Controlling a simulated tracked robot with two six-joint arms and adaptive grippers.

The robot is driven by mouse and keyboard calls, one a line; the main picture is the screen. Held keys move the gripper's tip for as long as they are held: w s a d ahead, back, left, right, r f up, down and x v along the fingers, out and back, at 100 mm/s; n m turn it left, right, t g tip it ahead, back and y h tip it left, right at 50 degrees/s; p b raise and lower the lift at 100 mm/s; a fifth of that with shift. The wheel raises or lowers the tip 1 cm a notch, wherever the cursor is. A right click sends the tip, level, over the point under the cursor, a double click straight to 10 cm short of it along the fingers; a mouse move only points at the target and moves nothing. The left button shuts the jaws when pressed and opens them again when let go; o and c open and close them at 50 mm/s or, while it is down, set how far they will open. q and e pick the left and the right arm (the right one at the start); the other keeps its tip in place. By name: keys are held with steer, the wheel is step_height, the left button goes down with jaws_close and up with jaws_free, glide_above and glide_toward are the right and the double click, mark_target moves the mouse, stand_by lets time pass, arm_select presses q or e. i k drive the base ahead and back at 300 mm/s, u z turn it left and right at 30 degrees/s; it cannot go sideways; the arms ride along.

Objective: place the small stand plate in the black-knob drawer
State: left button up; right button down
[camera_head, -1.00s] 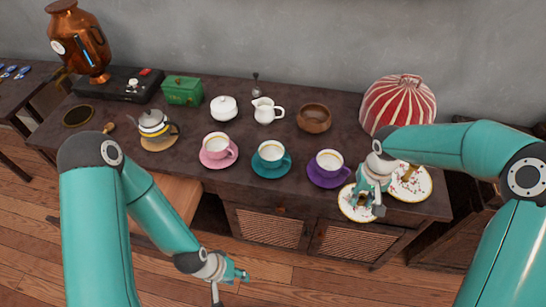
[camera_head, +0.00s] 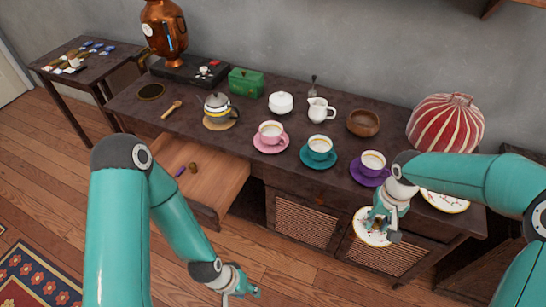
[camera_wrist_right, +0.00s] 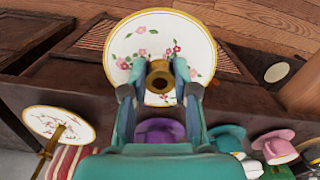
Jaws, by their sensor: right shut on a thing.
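The small stand plate (camera_head: 364,238) is white with a gold rim and flowers. My right gripper (camera_head: 378,221) is shut on its brass stem, and the plate shows in front of the counter's front edge. In the right wrist view the plate (camera_wrist_right: 150,28) fills the top middle, with the brass stem between the fingers of the right gripper (camera_wrist_right: 159,88). A wooden drawer (camera_head: 222,168) stands pulled out at the counter's left; its knob is not visible. My left gripper (camera_head: 236,282) is low in front of the counter, its fingers too small to judge.
In the drawer lie a purple item (camera_head: 180,171) and a small brown item (camera_head: 193,167). A larger floral plate (camera_head: 446,203) sits on the counter (camera_head: 335,110), partly behind my right arm. Pink (camera_head: 270,131), teal (camera_head: 318,150) and purple (camera_head: 372,163) cups stand near the front edge.

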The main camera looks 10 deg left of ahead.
mark_target(213, 179)
steer(key=z, duration=1.75)
steer(key=i, duration=0.1)
steer(key=u, duration=3)
